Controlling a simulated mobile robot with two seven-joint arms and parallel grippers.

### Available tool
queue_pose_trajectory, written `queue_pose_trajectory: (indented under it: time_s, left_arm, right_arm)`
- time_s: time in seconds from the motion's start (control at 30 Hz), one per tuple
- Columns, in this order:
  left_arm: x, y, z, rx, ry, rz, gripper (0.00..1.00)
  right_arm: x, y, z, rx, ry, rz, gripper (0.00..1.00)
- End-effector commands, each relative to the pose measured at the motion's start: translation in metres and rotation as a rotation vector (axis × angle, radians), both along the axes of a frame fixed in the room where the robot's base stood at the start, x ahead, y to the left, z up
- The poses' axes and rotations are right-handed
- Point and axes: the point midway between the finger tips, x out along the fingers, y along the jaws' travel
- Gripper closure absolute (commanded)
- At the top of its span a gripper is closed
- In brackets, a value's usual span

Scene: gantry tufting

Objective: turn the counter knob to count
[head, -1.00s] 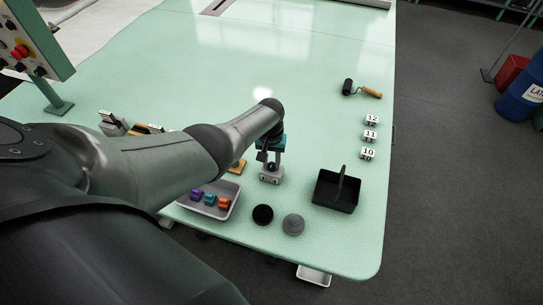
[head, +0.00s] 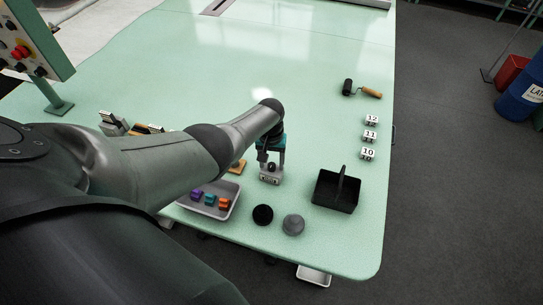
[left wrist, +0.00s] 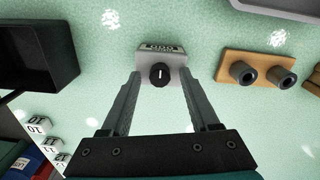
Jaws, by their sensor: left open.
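The counter (head: 269,178) is a small grey box on the green table, with a number window on its front face. Its round black knob (left wrist: 160,74) has a white line and sits on top; the knob also shows in the head view (head: 271,167). My left gripper (left wrist: 163,78) is open above the counter, with one finger on each side of the knob and gaps between. The digits on the counter (left wrist: 160,48) are too small to read surely. My right gripper is in neither view.
A black basket (head: 335,192) stands right of the counter. A grey tray (head: 212,213) with coloured pieces lies to the left. A black disc (head: 263,214) and a grey one (head: 293,224) lie in front. A wooden block with two dark cylinders (left wrist: 258,69) is beside the counter.

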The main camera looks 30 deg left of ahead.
Motion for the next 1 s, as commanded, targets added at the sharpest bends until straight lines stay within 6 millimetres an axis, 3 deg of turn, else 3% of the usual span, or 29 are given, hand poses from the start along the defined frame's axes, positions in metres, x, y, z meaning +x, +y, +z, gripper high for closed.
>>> queue_pose_trajectory:
  time_s: [0.27, 0.67, 1.0]
  left_arm:
    - [0.000, 0.000, 0.016, 0.000, -0.001, 0.000, 0.38]
    - [-0.001, 0.002, 0.084, 0.001, -0.002, -0.001, 0.38]
    - [0.000, 0.002, 0.136, 0.000, -0.003, -0.001, 0.38]
  right_arm:
    - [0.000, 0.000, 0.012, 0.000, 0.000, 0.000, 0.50]
    - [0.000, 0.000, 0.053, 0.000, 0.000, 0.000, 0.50]
    - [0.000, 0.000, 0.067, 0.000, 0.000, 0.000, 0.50]
